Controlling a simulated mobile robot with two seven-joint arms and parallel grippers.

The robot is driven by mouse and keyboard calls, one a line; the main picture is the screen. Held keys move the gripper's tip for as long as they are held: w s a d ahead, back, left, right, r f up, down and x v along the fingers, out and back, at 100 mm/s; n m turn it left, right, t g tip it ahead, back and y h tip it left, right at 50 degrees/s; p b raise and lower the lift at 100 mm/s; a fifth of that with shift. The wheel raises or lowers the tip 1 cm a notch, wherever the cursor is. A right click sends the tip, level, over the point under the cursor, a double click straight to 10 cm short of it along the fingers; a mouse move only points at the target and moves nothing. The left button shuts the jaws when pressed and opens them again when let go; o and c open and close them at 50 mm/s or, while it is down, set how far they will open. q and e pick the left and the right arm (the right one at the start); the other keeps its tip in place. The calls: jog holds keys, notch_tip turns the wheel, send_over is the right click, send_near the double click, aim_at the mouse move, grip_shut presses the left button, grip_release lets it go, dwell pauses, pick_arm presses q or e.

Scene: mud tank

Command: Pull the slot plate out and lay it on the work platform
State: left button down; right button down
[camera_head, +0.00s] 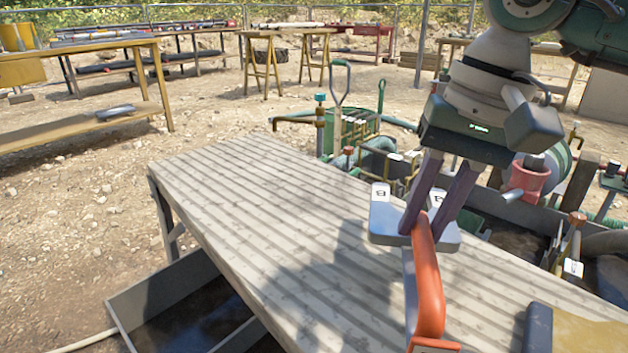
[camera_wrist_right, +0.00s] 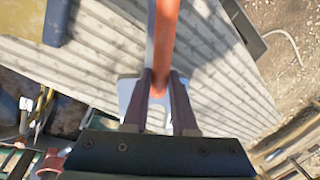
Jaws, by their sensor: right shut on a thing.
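The slot plate (camera_head: 384,222) is a pale grey piece with white "B" labels and a long orange handle (camera_head: 428,285). My right gripper (camera_head: 421,228) comes down from the upper right and is shut on the orange handle, with one dark finger on each side. The plate is over the ribbed grey work platform (camera_head: 250,200); I cannot tell whether it touches the top. In the right wrist view the orange handle (camera_wrist_right: 167,45) runs between the fingertips, and part of the grey plate (camera_wrist_right: 126,92) shows beside them. My left gripper is not in view.
A yellow and dark object (camera_head: 585,335) lies on the platform's near right corner. Pipes, valves and a red fitting (camera_head: 527,178) crowd the area behind and right. A grey tray (camera_head: 150,300) is below the platform's left side. The platform's left and middle are bare.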

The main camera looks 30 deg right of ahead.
jog(key=shift+d+b+x, duration=0.15)
jog(key=shift+b+x, duration=0.55)
jog(key=shift+x, duration=0.35)
jog(key=shift+d+b+x, duration=0.2)
jog(key=shift+b+x, duration=0.5)
jog(key=shift+x, duration=0.35)
jog(key=shift+s, duration=0.2)
jog(key=shift+f+b, duration=0.55)
jog(key=c, duration=0.8)
grip_release()
jog(key=shift+o, duration=0.9)
jog(key=shift+s+f, duration=0.1)
